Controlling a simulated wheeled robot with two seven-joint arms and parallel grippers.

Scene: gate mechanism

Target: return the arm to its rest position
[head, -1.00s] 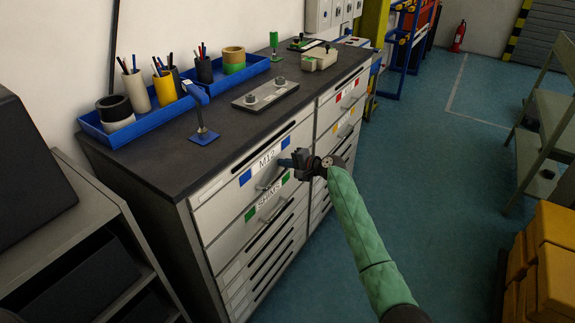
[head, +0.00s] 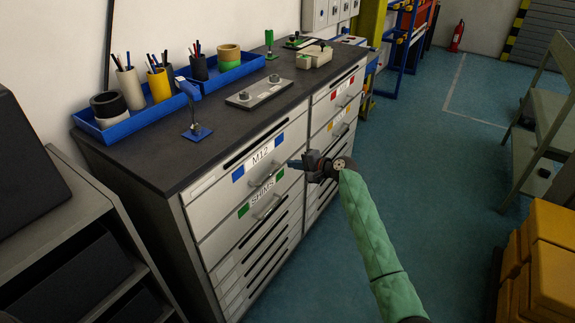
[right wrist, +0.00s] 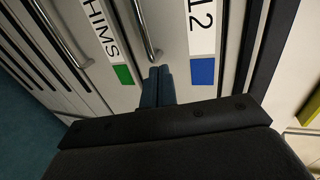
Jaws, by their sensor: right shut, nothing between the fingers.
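My right arm (head: 368,235), in a green padded sleeve, reaches up from the lower right in the head view. My right gripper (head: 291,164) is shut and empty, in front of the cabinet's drawer fronts, near the M12 drawer (head: 224,184). In the right wrist view the shut fingers (right wrist: 157,86) point towards the drawer fronts, close to a metal handle (right wrist: 149,38) between the SHIMS and 12 labels. I cannot tell whether they touch it. My left gripper is not in view.
The cabinet's dark worktop (head: 200,157) carries a blue tray (head: 150,122) with pen cups and tape rolls, a blue stand (head: 197,132) and a grey plate (head: 258,93). Yellow boxes (head: 550,235) stand at the right. A grey shelf unit (head: 62,235) stands at the left. The teal floor between is open.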

